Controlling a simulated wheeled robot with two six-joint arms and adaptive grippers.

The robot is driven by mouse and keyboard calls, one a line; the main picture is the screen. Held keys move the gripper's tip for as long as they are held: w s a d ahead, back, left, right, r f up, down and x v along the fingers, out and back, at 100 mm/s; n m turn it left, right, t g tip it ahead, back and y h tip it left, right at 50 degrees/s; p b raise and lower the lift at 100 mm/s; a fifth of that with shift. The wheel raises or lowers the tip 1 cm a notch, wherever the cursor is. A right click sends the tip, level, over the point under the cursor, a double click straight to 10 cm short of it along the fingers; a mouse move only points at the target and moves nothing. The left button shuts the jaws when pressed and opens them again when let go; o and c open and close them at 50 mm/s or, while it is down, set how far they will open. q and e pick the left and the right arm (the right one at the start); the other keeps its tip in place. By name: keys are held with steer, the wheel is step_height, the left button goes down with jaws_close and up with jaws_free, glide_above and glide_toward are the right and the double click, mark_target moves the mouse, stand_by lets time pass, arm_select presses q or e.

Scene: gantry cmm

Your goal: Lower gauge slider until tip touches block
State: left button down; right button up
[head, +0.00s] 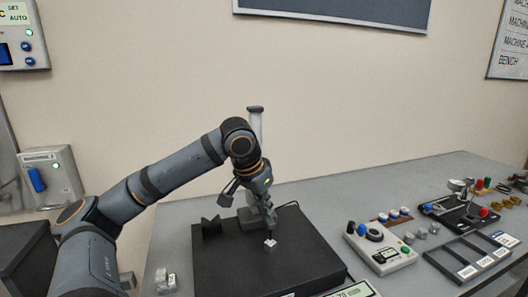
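The gauge stand shows as a pale column (255,126) with a dark cap, rising behind my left arm. It stands on a dark flat base plate (215,272) on the bench. A small light block (270,242) with reddish marks sits on the plate, just below my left gripper (268,216). The gripper points down in front of the gauge column and covers most of the slider and the gauge tip. I cannot tell whether its fingers are open or shut, or whether the tip touches the block. My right gripper is not in view.
Right of the plate are a control box (380,250) with knobs, a black tray (468,262) with labelled slots and a fixture (462,212) with coloured knobs. Small metal blocks (165,280) lie left of the plate. A display (355,290) is at the front edge.

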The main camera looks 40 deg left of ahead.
arm_select(q)
steer(key=shift+f+b, duration=0.3)
steer(key=shift+f, duration=0.1)
steer(key=shift+r, duration=0.1)
stand_by(0.4)
step_height(320, 180, up, 7)
steer(key=p, duration=0.7)
stand_by(0.5)
